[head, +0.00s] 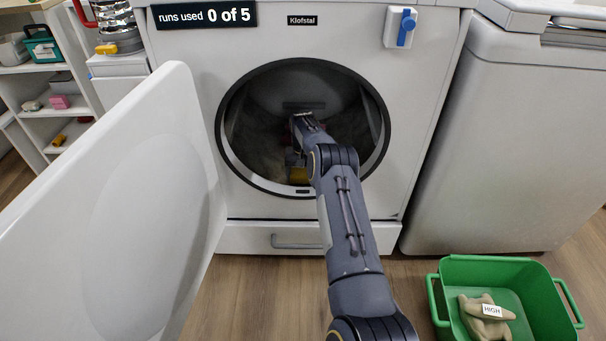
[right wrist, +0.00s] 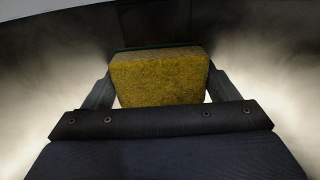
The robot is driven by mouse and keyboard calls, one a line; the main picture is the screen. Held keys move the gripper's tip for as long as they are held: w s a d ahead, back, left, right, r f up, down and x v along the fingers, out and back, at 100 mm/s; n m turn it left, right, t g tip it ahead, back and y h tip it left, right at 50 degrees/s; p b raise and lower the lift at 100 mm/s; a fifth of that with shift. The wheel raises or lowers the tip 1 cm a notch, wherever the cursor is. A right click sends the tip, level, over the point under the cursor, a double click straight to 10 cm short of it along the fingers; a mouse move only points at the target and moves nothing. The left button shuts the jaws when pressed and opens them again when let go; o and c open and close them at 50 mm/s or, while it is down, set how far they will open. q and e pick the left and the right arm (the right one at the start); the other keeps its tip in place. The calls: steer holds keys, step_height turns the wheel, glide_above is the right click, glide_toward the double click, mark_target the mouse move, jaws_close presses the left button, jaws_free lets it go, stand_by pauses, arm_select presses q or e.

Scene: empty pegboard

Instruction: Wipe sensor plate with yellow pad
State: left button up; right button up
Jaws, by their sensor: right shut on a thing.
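My right gripper (head: 298,160) reaches through the round door opening into the drum of the white machine. It is shut on the yellow pad (right wrist: 160,78), which sits between its two fingers in the right wrist view. A bit of the yellow pad (head: 298,175) shows below the gripper in the head view. A dark flat plate (head: 303,105), perhaps the sensor plate, is at the back of the drum beyond my wrist. A dark panel (right wrist: 160,22) is behind the pad in the right wrist view; I cannot tell whether the pad touches it. My left gripper is not in view.
The machine's open door (head: 150,205) fills the left side. The dark rim (head: 228,150) of the opening surrounds my forearm. A green basket (head: 500,267) with a beige item labelled HIGH stands on the floor at right. Shelves (head: 45,110) are at far left.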

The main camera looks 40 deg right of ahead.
mark_target(303, 182)
steer(key=shift+s+a+r+p, duration=0.1)
steer(key=shift+s+a+p, duration=0.65)
steer(key=shift+p, duration=0.45)
steer(key=shift+s+a+p, duration=0.45)
steer(key=shift+s+p, duration=0.15)
steer(key=shift+s, duration=0.1)
steer(key=shift+b, duration=0.35)
steer(key=shift+f, duration=0.2)
